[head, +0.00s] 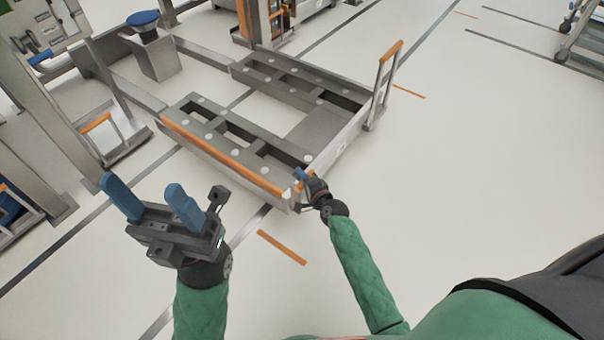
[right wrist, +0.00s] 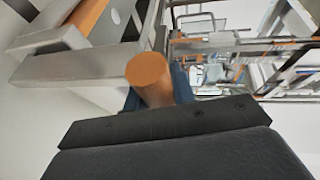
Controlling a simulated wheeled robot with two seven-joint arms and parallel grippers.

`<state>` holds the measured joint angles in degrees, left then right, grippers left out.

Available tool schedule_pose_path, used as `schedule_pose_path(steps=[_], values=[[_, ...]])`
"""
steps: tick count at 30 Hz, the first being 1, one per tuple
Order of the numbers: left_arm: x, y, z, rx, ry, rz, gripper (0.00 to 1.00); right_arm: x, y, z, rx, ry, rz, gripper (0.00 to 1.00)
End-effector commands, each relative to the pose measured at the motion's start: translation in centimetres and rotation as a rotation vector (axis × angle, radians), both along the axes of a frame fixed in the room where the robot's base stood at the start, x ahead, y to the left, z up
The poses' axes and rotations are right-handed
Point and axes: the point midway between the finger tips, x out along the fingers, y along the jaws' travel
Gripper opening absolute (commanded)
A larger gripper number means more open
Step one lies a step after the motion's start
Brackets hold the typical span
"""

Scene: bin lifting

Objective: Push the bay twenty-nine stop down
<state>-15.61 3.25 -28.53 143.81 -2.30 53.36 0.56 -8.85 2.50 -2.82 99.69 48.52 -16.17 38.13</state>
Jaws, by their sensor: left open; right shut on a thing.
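My right gripper (head: 302,177) is at the near right corner of a low grey metal frame (head: 335,140). It is shut on an orange round bar (right wrist: 150,75), whose end sticks out between the blue fingers in the right wrist view. I cannot tell if this bar belongs to the bay twenty-nine stop; no bay number is readable. An upright metal bracket with an orange top bar (head: 391,50) stands at the frame's far right corner. My left gripper (head: 142,188) is open and empty, in front of the frame's left part.
An orange strip (head: 215,155) runs along the frame's near edge. A grey pedestal with a blue top (head: 143,18) stands behind at left. Another orange-topped bracket (head: 96,123) is at the left. The floor to the right is clear, with a trolley (head: 580,40) far off.

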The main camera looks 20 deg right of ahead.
Motion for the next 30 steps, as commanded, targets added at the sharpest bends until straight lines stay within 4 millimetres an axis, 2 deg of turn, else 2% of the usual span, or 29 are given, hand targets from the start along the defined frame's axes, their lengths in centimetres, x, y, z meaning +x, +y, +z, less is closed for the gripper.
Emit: schedule_pose_path(steps=[1, 6, 17, 18, 20, 30], values=[[0.0, -0.2, -0.8, 0.001, -0.005, -0.005, 0.62, -0.1, 0.0, -1.8, -0.002, 0.004, 0.002, 0.0], [0.3, -0.6, -1.3, 0.024, -0.007, 0.003, 0.62, -0.1, 0.1, -3.6, -0.001, 0.003, 0.002, 0.0], [0.2, -0.6, -1.5, 0.038, -0.003, 0.002, 0.62, -0.2, 0.1, -4.0, 0.0, 0.006, 0.001, 0.0], [0.2, -0.6, -1.5, 0.037, -0.002, 0.002, 0.62, -0.2, 0.0, -4.1, -0.001, 0.007, 0.001, 0.33], [0.1, -0.6, -1.6, 0.036, 0.0, 0.002, 0.62, -0.2, 0.0, -4.0, 0.0, 0.006, 0.001, 0.45], [0.2, -0.6, -1.4, 0.031, 0.002, 0.003, 0.62, -0.3, 0.0, -3.7, -0.001, 0.003, 0.001, 0.47]])
